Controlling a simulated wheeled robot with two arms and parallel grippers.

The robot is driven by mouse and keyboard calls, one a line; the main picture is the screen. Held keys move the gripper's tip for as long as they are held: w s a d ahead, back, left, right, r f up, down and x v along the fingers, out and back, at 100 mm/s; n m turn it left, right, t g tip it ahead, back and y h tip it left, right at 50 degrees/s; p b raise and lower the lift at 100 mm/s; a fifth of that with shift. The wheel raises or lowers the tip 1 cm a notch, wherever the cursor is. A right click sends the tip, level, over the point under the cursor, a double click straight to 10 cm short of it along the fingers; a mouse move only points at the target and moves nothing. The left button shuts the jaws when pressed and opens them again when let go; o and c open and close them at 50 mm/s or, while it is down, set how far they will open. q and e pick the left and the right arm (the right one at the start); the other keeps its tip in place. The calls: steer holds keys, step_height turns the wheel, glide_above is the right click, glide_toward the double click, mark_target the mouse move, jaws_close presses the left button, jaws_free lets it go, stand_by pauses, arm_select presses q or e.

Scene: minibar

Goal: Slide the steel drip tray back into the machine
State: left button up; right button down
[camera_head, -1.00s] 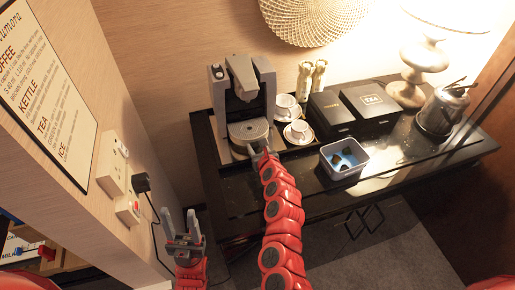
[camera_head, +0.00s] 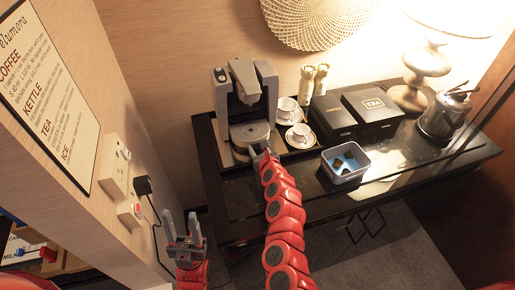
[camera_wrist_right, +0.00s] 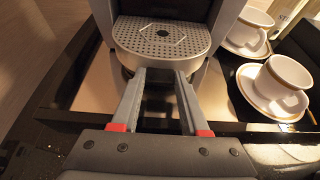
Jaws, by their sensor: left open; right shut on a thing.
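The steel drip tray (camera_head: 249,131) is a rounded, perforated grey plate at the foot of the coffee machine (camera_head: 221,100). In the right wrist view the tray (camera_wrist_right: 160,45) lies between the machine's side walls, its curved front towards me. My right gripper (camera_head: 260,151) is at the tray's front. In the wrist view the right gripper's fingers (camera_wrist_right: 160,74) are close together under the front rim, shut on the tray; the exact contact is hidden. My left gripper (camera_head: 182,230) is open and empty, low at the left, away from the machine.
White cups on saucers (camera_head: 299,133) stand just right of the machine. A bin with dark pieces (camera_head: 344,175), black boxes (camera_head: 372,106), a kettle (camera_head: 442,115) and a lamp (camera_head: 424,64) are further right. A wall socket with plug (camera_head: 142,186) is left.

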stand_by(0.3)
steer(key=shift+c, duration=1.7)
jaws_free()
steer(key=shift+f, duration=0.1)
steer(key=shift+s, duration=0.1)
steer(key=shift+s+d+r+b, duration=0.1)
steer(key=shift+s+r+b, duration=0.2)
steer(key=shift+s, duration=0.2)
steer(key=b+v, duration=0.1)
steer(key=v, duration=1.5)
